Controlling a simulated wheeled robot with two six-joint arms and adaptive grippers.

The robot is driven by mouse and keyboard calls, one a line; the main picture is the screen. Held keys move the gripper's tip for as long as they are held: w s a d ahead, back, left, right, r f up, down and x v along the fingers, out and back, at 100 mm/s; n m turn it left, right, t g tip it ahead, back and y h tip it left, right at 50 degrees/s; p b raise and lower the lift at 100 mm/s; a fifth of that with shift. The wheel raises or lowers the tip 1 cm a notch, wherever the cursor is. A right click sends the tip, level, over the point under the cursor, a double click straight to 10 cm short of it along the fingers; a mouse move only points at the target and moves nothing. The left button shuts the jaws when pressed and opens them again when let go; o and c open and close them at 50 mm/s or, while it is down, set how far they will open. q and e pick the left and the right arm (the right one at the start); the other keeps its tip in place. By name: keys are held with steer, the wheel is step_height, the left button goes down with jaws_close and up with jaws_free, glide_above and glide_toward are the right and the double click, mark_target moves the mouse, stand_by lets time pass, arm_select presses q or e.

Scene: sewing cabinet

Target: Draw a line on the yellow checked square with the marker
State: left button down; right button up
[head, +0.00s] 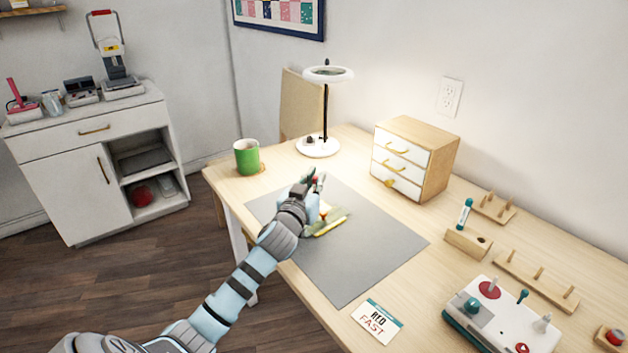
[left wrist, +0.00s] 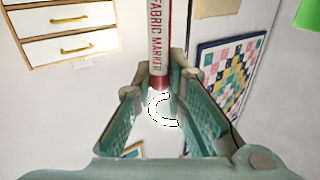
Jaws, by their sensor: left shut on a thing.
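The yellow checked square (head: 330,226) lies on the grey mat, mostly hidden behind my left gripper; its checks are too small to make out. My left gripper (head: 316,190) is over the mat, at or just above the square. It is shut on the red and white fabric marker (left wrist: 158,40), whose label reads "FABRIC MARKER" in the left wrist view. In that view the marker stands between the two green fingertips (left wrist: 160,85). In the head view only small red bits show by the gripper, and I cannot tell whether the marker touches the cloth. My right gripper is not in view.
The grey mat (head: 375,245) is clear on its right part. A "RED FAST" card (head: 377,321) lies at its front edge. A green mug (head: 246,157), a ring lamp (head: 318,147) and a drawer box (head: 413,160) stand behind. Wooden holders (head: 468,243) and a control box (head: 500,318) are at right.

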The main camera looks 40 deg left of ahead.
arm_select(q)
steer(key=shift+w+d, duration=0.2)
steer(key=shift+w, duration=0.55)
stand_by(0.3)
steer(key=shift+w, duration=0.25)
steer(key=shift+w+d, duration=0.2)
steer(key=shift+w, duration=0.35)
stand_by(0.6)
steer(key=shift+w+d, duration=0.1)
steer(key=shift+w, duration=0.3)
steer(key=shift+r, duration=0.25)
steer(key=shift+f, duration=0.3)
stand_by(1.0)
steer(key=shift+s, duration=0.15)
